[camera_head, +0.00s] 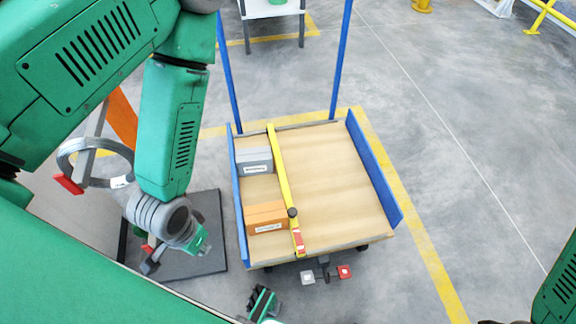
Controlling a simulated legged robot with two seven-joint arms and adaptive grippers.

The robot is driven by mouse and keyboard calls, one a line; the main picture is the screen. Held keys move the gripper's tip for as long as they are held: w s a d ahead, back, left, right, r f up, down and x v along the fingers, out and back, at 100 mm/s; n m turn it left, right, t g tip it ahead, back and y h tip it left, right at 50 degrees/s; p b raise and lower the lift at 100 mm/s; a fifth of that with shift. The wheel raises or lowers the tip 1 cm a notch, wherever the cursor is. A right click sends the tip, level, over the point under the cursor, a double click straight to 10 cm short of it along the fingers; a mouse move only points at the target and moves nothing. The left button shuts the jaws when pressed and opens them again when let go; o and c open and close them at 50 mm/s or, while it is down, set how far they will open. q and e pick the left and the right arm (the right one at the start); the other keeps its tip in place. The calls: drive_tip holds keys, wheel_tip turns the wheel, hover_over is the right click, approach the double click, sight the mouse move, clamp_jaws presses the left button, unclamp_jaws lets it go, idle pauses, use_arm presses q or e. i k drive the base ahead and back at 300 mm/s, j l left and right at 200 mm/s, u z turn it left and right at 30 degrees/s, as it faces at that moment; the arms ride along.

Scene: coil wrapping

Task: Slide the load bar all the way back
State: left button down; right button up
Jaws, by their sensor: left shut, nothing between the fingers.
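The yellow load bar (283,180) lies lengthwise across the wooden cart deck (335,185), left of its middle. It has a black knob (292,212) and a red-and-white marking near its front end. A grey box (252,167) and an orange box (264,222) sit left of the bar, between it and the blue left side rail (239,205). Both boxes are close against the bar; contact is hard to tell. My left gripper (152,264) is shut and empty, left of the cart and apart from the bar.
A wire coil (92,162) hangs on a stand at the left. A dark mat (208,250) lies left of the cart. Blue posts (341,60) rise at the cart's back. The right part of the deck is bare, edged by a blue rail (374,170).

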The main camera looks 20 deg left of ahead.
sight(293, 211)
drive_tip(key=i+l+u, duration=0.15)
drive_tip(key=l+u, duration=0.2)
drive_tip(key=l, duration=0.2)
drive_tip(key=i+l+u, duration=0.1)
drive_tip(key=l+u, duration=0.25)
drive_tip(key=l, duration=0.2)
drive_tip(key=l+u, duration=0.35)
drive_tip(key=l, duration=0.25)
